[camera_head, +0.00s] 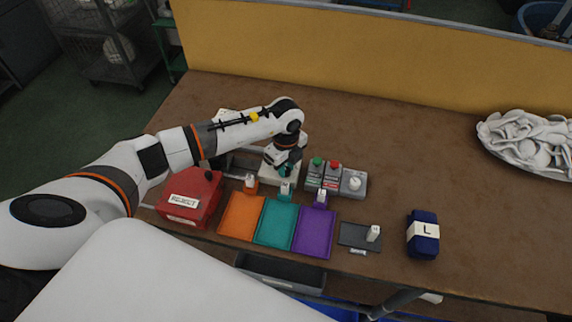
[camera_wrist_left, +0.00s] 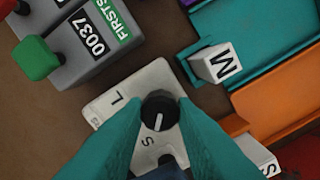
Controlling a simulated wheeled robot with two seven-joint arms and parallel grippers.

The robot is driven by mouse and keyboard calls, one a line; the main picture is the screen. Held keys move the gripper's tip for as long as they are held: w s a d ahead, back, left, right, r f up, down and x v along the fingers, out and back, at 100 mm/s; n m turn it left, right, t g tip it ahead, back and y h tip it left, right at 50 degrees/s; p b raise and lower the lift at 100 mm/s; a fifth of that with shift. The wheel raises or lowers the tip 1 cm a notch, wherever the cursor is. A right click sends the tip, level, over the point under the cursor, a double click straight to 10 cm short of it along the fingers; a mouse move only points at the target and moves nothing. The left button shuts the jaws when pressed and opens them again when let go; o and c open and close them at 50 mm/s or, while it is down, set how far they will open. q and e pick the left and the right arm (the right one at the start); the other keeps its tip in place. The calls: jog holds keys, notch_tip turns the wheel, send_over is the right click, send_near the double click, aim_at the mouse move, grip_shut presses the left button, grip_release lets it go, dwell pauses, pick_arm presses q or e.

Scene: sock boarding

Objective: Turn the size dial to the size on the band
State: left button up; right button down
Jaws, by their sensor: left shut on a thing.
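The size dial is a black knob (camera_wrist_left: 160,110) with a white pointer line, on a pale plate (camera_wrist_left: 102,107) marked L and S; any other mark is hidden. The pointer line stands nearly upright in the left wrist view, away from the L. My left gripper (camera_wrist_left: 160,104) has its teal fingers shut on both sides of the knob. In the head view my left gripper (camera_head: 287,171) is low over the pale plate (camera_head: 269,172) and hides the knob. A navy sock bundle (camera_head: 424,246) lies at the front right, its white band (camera_head: 425,230) reading L. My right gripper is not in view.
Orange (camera_head: 240,216), teal (camera_head: 276,224) and purple (camera_head: 314,232) trays lie in front of the dial. Button boxes (camera_head: 323,181) stand right of it, a red reject box (camera_head: 190,205) left. A dark plate (camera_head: 353,241) lies near the bundle. The table's right middle is clear.

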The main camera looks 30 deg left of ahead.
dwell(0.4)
pick_arm(q)
jog(key=o, duration=1)
notch_tip(320, 180, up, 12)
jog(key=b, duration=0.2)
jog(key=shift+b, duration=0.4)
